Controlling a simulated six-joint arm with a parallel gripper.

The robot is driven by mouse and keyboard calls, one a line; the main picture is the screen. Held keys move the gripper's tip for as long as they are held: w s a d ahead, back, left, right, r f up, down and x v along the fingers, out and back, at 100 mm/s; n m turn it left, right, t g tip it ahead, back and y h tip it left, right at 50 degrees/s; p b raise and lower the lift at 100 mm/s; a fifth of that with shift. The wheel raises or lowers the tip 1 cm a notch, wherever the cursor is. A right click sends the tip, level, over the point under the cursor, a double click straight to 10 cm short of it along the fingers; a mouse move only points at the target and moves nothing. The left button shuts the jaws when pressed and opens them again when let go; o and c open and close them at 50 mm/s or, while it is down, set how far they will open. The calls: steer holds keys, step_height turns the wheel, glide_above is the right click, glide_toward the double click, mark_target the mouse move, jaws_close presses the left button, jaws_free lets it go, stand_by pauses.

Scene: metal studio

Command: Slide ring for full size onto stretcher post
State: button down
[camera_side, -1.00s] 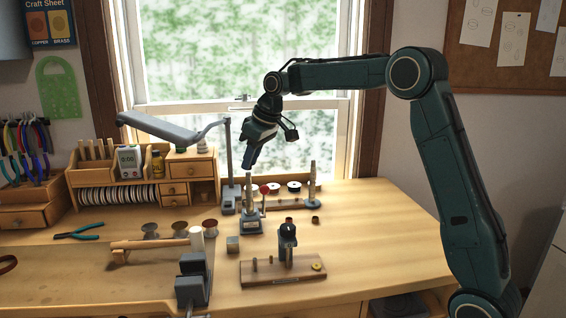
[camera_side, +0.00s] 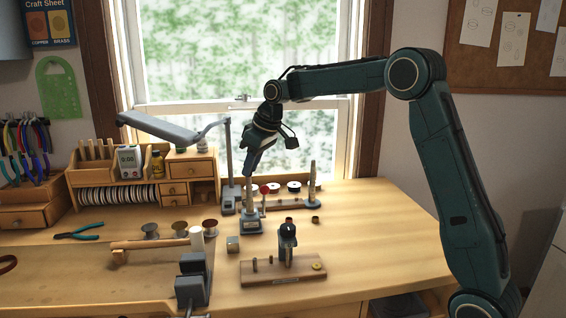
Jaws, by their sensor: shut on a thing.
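The ring stretcher stands near the middle of the bench, with a blue-grey base (camera_side: 251,225), an upright tapered metal post (camera_side: 250,198) and a red-knobbed lever (camera_side: 264,189). My gripper (camera_side: 247,174) points down at the top of this post, and its fingertips overlap the post's upper end in this view. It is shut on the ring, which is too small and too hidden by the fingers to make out. I cannot tell whether the ring is around the post or just above it.
Small copper-coloured bands (camera_side: 315,219) lie on the bench. A wooden board with a dark upright tool (camera_side: 284,278), a small metal block (camera_side: 233,244) and a lamp (camera_side: 228,160) stand nearby. The right of the bench is clear.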

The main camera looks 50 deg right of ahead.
steer(key=shift+f, duration=0.5)
stand_by(0.3)
steer(key=c, duration=1.2)
jaws_free()
steer(key=v, duration=1.4)
steer(key=shift+a, duration=0.1)
